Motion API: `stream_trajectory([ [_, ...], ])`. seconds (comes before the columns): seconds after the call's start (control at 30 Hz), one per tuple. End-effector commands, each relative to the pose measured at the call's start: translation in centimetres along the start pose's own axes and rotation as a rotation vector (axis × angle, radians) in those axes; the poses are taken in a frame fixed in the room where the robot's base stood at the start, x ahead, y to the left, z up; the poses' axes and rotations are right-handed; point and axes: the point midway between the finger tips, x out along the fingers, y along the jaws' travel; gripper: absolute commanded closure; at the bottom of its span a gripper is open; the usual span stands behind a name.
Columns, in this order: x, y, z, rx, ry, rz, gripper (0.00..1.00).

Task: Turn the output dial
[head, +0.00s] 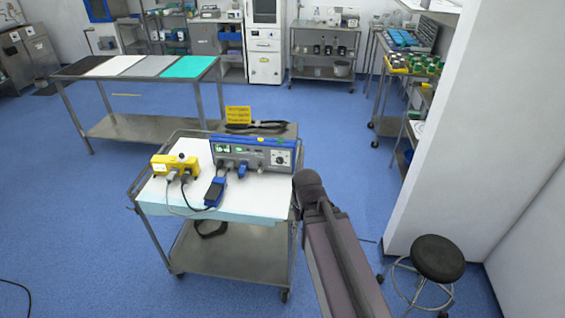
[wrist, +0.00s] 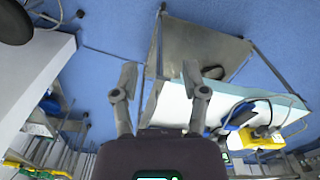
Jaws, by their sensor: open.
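The blue and grey device (head: 250,153) stands at the back right of the cart's white-draped top, its front panel facing the head camera. The round output dial (head: 282,158) is at the right end of that panel. In the wrist view I cannot make out the dial. My gripper (wrist: 160,78) is open and empty, its two fingers apart. In the head view my arm rises to the right of the cart and ends near the cart's right edge, below and right of the dial. My fingers cannot be made out there.
A yellow box (head: 175,165) with cables stands left of the device, and a blue pedal-like unit (head: 214,192) lies in front. The cart's lower shelf (head: 232,250) holds a dark strap. A white wall (head: 445,140) and a stool (head: 437,258) are at right.

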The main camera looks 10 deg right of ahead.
Motion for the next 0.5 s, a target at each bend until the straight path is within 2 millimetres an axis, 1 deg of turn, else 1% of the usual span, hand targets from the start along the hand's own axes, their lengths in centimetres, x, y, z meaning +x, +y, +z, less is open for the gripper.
stream_trajectory([
  [0.23, 0.0, 0.0, 0.0, 0.0, 0.0, 0.0, 0.43],
  [0.27, 0.0, 0.0, 0.0, 0.0, 0.0, 0.0, 0.34],
  [0.3, 0.0, 0.0, 0.0, 0.0, 0.001, -0.001, 0.22],
  [0.33, 0.1, 0.0, -0.1, 0.0, 0.002, -0.002, 0.16],
  [0.5, 0.8, -0.7, -1.0, 0.005, 0.036, -0.029, 0.16],
])
